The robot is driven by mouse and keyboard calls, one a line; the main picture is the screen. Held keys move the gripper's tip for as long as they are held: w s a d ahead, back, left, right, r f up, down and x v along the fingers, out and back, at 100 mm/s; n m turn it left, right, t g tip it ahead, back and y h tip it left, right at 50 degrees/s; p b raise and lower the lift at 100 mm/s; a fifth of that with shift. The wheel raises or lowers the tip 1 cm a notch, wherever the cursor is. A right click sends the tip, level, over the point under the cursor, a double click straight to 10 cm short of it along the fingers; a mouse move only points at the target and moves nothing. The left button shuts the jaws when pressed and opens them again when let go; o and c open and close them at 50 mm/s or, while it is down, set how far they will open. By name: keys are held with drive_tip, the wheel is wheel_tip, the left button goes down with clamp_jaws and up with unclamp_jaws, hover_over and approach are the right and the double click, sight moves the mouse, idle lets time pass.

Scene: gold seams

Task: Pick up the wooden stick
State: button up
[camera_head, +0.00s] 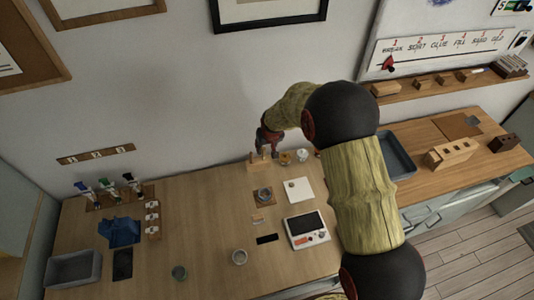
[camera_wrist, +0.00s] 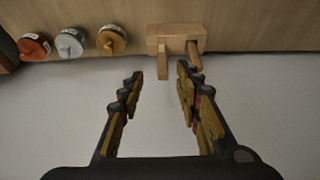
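A light wooden block (camera_wrist: 175,30) stands at the back of the workbench by the wall; it also shows in the head view (camera_head: 259,166). Two slim wooden pieces stick out of it in the wrist view: a paler stick (camera_wrist: 163,62) and a browner stick (camera_wrist: 195,55). My gripper (camera_wrist: 160,80) is open and empty, its fingers spread wide. The paler stick lies near the gap between the fingertips; the browner one lies nearer the right finger. In the head view my gripper (camera_head: 266,146) is small and over the block, partly hiding the sticks.
Small jars with orange (camera_wrist: 112,40), silver (camera_wrist: 69,43) and red (camera_wrist: 33,47) tops stand beside the block. The wall is close behind. A white pad (camera_head: 298,190), a scale (camera_head: 307,231) and cups sit on the bench. The left middle of the bench is mostly clear.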

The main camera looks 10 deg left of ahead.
sight(264, 149)
drive_tip(key=shift+a+x, duration=0.15)
drive_tip(key=shift+x, duration=1.3)
drive_tip(key=shift+a+x, duration=0.1)
drive_tip(key=shift+x, duration=1.4)
drive_tip(key=shift+r, duration=0.1)
drive_tip(key=shift+c, duration=0.7)
drive_tip(key=c, duration=0.7)
drive_tip(key=shift+c, duration=0.2)
